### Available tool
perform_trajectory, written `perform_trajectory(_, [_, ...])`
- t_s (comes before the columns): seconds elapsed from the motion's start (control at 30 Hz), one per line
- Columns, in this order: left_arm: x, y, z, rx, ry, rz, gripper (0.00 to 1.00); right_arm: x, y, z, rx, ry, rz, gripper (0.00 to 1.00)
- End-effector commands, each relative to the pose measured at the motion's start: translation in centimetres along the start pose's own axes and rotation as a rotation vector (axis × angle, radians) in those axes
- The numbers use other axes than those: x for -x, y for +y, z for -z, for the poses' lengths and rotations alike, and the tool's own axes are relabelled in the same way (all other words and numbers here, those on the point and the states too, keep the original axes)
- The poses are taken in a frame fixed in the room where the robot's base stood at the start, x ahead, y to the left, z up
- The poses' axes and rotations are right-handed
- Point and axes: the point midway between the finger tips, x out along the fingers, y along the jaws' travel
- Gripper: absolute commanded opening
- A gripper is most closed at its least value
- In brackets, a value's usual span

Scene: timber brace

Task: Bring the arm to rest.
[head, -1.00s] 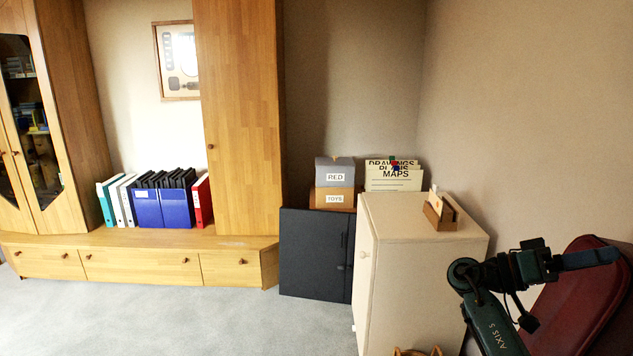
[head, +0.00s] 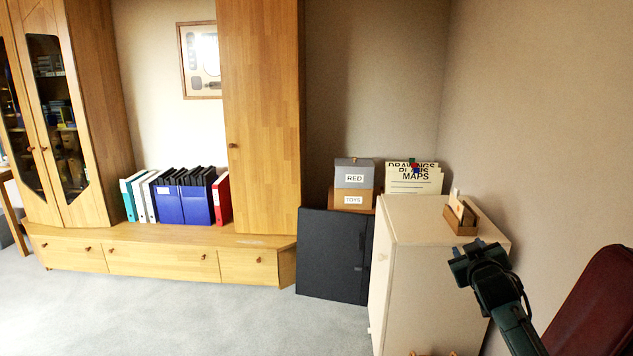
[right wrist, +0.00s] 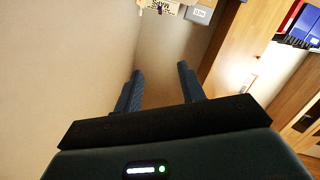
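My right arm comes in from the lower right of the head view. Its gripper (head: 466,262) is in front of the cream cabinet and points away from me; its fingers are hard to make out there. In the right wrist view the gripper (right wrist: 158,74) has its two dark fingers spread apart with nothing between them. My left gripper is in neither view.
The cream cabinet (head: 396,270) stands close behind the right gripper in the picture, with a wooden letter holder (head: 461,220) on top. A dark red thing (head: 598,305) is at the right edge. A dark panel (head: 332,255) stands left of the cabinet. Grey floor is clear at left.

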Motion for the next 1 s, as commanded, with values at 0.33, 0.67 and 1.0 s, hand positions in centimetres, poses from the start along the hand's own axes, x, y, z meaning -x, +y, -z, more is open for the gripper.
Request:
perform_trajectory(0.33, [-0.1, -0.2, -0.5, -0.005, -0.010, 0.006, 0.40, 4.4, -8.5, -3.4, -0.134, 0.087, 0.198, 0.40])
perform_trajectory(0.67, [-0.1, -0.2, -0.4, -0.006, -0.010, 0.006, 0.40, 18.3, -20.2, -14.8, -0.168, -0.070, 0.417, 0.40])
perform_trajectory(1.0, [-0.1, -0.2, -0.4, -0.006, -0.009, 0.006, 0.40, 36.1, -26.2, -20.7, -0.285, -0.256, 0.591, 0.40])
